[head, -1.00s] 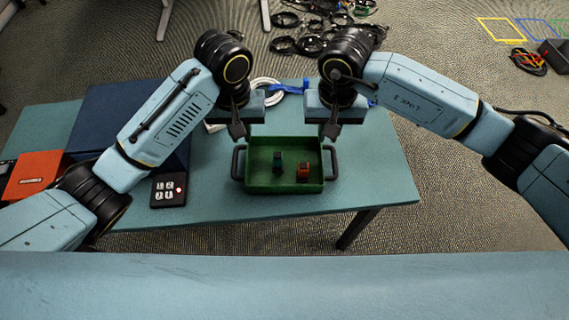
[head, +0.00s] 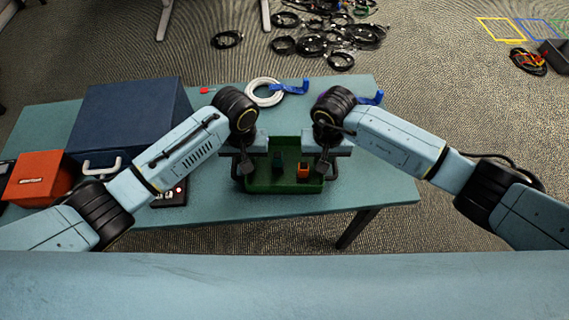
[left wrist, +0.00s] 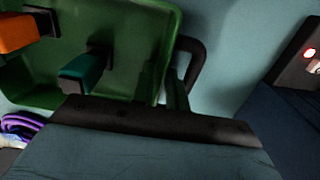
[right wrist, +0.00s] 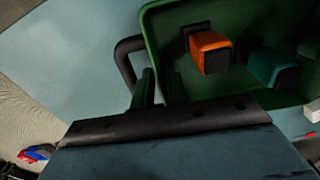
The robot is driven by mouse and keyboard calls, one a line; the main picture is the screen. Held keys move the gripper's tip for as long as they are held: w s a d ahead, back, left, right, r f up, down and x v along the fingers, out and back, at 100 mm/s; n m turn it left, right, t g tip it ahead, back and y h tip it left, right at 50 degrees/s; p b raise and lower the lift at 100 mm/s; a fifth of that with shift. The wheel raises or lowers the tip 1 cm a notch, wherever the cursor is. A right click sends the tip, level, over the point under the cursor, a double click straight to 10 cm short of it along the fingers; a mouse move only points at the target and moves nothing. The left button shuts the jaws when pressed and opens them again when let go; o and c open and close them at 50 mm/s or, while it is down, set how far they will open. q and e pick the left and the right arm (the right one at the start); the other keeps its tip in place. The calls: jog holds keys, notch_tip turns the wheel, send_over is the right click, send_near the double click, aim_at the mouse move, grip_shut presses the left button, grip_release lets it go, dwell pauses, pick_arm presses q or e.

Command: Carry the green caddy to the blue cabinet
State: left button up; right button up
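The green caddy (head: 285,187) sits on the table between my two grippers, with a teal-and-black block (head: 277,160) and an orange block (head: 303,171) inside. My left gripper (head: 244,167) is down at its left handle, which shows as a dark loop in the left wrist view (left wrist: 199,66). My right gripper (head: 323,167) is down at its right handle, seen in the right wrist view (right wrist: 124,62). The blue cabinet (head: 130,112) stands at the table's left, with a grey handle low in front.
An orange box (head: 38,178) is left of the cabinet. A dark switch box (head: 170,196) with a red light lies in front of it. Black cables lie on the floor behind.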

pick_arm(q)
grip_shut()
pick_arm(e)
grip_shut()
pick_arm(q)
jog(key=shift+w+r, duration=0.1)
jog(key=shift+r, duration=0.05)
pick_arm(e)
jog(key=shift+w+r, duration=0.1)
dwell(0.9)
pick_arm(q)
jog(key=shift+r, duration=0.1)
pick_arm(e)
jog(key=shift+r, duration=0.1)
